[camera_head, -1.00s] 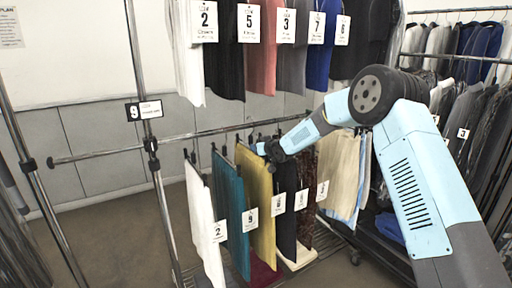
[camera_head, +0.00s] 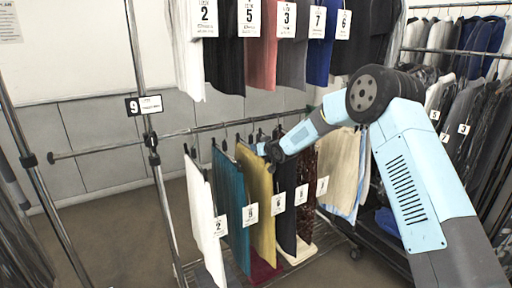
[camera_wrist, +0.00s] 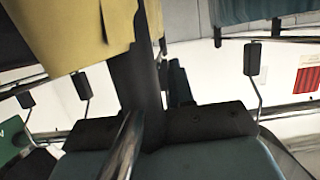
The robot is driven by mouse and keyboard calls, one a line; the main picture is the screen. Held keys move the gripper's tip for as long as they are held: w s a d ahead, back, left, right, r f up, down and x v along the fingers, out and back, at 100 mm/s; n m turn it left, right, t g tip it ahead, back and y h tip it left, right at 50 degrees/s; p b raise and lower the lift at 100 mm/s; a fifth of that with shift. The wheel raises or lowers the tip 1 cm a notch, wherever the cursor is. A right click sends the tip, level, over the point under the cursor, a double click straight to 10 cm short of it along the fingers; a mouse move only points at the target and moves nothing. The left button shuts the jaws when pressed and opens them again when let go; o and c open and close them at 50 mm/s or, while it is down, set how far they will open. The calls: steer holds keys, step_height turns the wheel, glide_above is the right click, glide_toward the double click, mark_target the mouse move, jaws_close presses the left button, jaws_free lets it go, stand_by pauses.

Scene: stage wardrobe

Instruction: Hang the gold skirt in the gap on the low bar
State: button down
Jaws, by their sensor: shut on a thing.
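The gold skirt (camera_head: 257,195) hangs upright below the low bar (camera_head: 200,129), between a teal garment (camera_head: 230,200) and a dark one (camera_head: 286,200). My gripper (camera_head: 270,151) is at the upper right edge of the gold skirt, just below the bar, and shut. Its fingertips and the hanger top are too small or hidden to tell whether the hook sits on the bar. In the wrist view the gold cloth (camera_wrist: 70,35) fills the upper left, close beside a dark upright part of my gripper (camera_wrist: 138,70).
A white garment (camera_head: 203,215) hangs at the left of the low row; a patterned dark one and a cream one (camera_head: 340,170) hang to the right. Tagged garments hang above on the high bar. The low bar's left end is bare, past the upright post (camera_head: 150,150).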

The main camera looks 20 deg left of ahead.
steer(key=shift+r, duration=0.1)
steer(key=c, duration=0.9)
jaws_free()
steer(key=shift+s+d, duration=0.1)
steer(key=shift+d, duration=0.05)
